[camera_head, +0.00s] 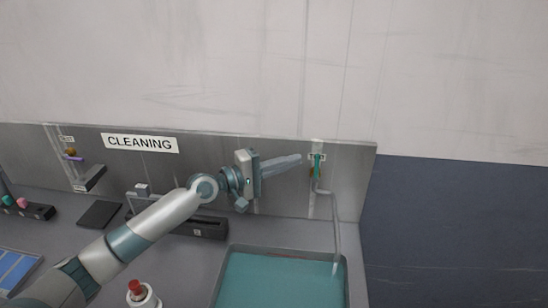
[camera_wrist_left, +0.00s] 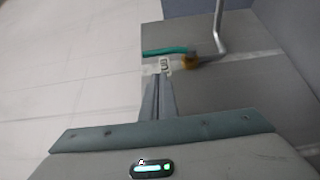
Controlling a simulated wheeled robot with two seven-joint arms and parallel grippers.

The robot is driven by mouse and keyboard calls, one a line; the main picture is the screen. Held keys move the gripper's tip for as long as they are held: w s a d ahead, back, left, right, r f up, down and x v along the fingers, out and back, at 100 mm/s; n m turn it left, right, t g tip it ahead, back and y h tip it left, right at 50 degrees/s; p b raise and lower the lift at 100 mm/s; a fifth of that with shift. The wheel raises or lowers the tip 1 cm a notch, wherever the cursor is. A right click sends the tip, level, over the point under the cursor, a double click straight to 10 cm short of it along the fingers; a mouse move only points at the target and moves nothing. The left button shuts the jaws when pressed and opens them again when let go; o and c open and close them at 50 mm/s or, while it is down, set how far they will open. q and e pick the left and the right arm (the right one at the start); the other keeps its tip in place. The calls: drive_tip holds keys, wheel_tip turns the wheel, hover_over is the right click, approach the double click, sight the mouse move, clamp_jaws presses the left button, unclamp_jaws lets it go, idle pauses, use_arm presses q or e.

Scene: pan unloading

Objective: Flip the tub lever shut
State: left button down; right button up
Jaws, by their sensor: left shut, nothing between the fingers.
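The teal tub lever (camera_head: 318,166) stands upright on a brass valve (camera_head: 314,173) on the back panel, roughly in line with its pipe. In the left wrist view the lever (camera_wrist_left: 166,51) lies sideways above the fingertips, with the brass valve (camera_wrist_left: 190,62) at its right end. My left gripper (camera_head: 299,160) is shut and empty, its fingertips just left of the lever in the head view. In the wrist view the fingertips (camera_wrist_left: 157,80) point toward a small label by the lever, with a visible gap. My right gripper is not in view.
A grey pipe (camera_head: 335,225) bends from the valve down to the tub (camera_head: 285,250), which holds teal water. A "CLEANING" sign (camera_head: 140,142) and another valve with a purple lever (camera_head: 75,158) are at left. A red-capped bottle (camera_head: 136,288) stands near the front.

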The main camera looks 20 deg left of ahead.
sight(316, 168)
use_arm(q)
drive_tip(key=shift+d+p, duration=1)
drive_tip(key=shift+d, duration=0.55)
drive_tip(key=shift+w, duration=0.1)
